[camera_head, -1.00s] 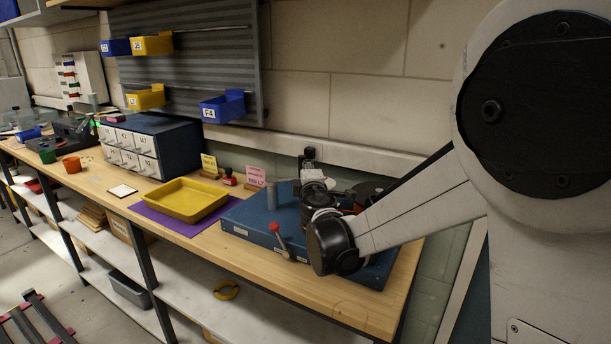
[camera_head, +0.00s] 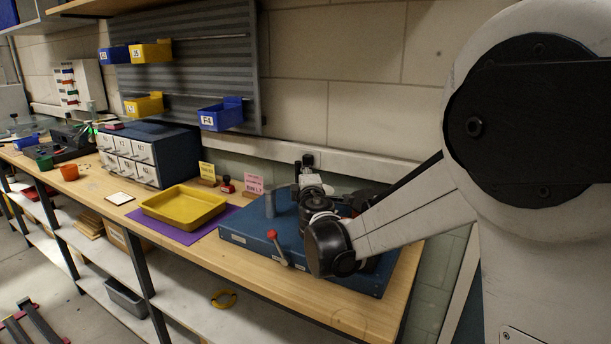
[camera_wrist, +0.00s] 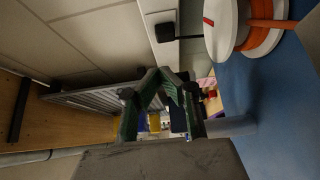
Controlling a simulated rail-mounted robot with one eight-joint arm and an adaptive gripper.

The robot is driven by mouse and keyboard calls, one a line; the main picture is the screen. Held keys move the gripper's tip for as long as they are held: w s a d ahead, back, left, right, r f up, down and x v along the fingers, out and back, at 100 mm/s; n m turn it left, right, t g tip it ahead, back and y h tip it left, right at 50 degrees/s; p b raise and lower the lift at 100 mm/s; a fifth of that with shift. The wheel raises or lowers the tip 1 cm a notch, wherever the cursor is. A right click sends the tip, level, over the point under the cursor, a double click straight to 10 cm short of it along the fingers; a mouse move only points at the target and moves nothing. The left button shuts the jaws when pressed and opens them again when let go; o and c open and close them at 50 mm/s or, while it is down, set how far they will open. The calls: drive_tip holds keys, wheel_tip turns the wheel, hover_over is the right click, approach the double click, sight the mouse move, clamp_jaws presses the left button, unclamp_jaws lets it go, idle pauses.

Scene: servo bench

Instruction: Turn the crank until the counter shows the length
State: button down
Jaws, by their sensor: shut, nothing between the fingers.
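The blue device base (camera_head: 245,238) sits at the near right end of the bench. A crank lever with a red knob (camera_head: 272,234) stands at its front edge, and a grey post (camera_head: 270,205) rises behind it. My gripper (camera_head: 306,163) is above the back of the base, partly hidden by my arm. In the wrist view my gripper (camera_wrist: 160,74) has its fingertips together and holds nothing. An orange-wound reel (camera_wrist: 264,38) with a white flange shows at the upper right there, apart from the fingers. I cannot make out the counter. My arm hides part of the base.
A yellow tray (camera_head: 184,207) lies on a purple mat (camera_head: 152,229) left of the base. A yellow card (camera_head: 207,171) and a pink card (camera_head: 253,184) stand behind, their text unreadable. A drawer cabinet (camera_head: 176,157) is further left. The wall is close behind.

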drive_tip(key=s+d+r+m+g+h, duration=0.2)
drive_tip(key=s+d+m+g+h, duration=0.25)
drive_tip(key=s+d+m, duration=1.2)
drive_tip(key=s+f+g+y, duration=0.1)
drive_tip(key=s+f+g, duration=0.1)
drive_tip(key=s, duration=0.7)
drive_tip(key=s+a+f+m+g+y, duration=0.1)
drive_tip(key=s+f, duration=0.4)
drive_tip(key=s, duration=0.5)
drive_tip(key=s+a+f+g+y, duration=0.1)
drive_tip(key=s+f+g+y, duration=0.1)
drive_tip(key=s, duration=0.8)
drive_tip(key=shift+f+m+g+p, duration=0.3)
drive_tip(key=shift+f+m+g, duration=0.05)
drive_tip(key=shift+f+g, duration=0.45)
drive_tip(key=shift+r, duration=0.1)
